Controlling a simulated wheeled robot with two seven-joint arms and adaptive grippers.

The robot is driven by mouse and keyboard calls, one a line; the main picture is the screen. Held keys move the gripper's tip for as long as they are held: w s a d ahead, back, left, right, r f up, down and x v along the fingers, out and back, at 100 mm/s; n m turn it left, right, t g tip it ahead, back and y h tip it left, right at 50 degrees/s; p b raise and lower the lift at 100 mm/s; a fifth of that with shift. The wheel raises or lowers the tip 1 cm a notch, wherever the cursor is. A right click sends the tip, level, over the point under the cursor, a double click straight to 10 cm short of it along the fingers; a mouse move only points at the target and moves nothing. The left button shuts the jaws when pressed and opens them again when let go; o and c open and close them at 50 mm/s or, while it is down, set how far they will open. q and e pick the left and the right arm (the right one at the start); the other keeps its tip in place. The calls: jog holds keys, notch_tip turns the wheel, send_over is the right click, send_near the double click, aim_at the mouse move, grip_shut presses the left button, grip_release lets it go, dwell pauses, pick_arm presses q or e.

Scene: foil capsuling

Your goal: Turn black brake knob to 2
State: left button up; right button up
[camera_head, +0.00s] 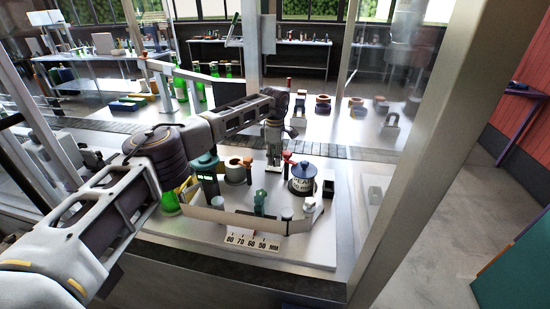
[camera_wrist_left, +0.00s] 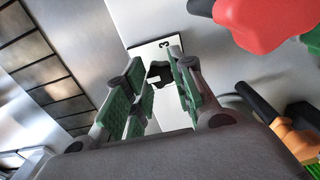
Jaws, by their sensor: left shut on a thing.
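The black brake knob (camera_wrist_left: 159,73) shows in the left wrist view between my left gripper's green-padded fingers. It sits on a white plate (camera_wrist_left: 176,112) whose visible edge carries a "3". The 2 mark cannot be made out. My left gripper (camera_wrist_left: 160,92) is shut on the knob, one finger on either side. In the head view my left arm reaches in from the left, and the left gripper (camera_head: 273,158) points down at the work table. The knob cannot be made out there. My right gripper is not in view.
Close to the left gripper stand a dark blue labelled pot (camera_head: 302,181), a tan ring-topped part (camera_head: 235,171) and an orange-topped post (camera_head: 287,157). In the wrist view a red part (camera_wrist_left: 262,22) and a black lever (camera_wrist_left: 257,101) are at the right. A metal post (camera_head: 440,130) and clear panels flank the table.

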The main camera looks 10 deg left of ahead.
pick_arm(q)
jog(key=o, duration=1)
jog(key=shift+o, duration=0.2)
notch_tip(320, 180, up, 12)
dwell(0.5)
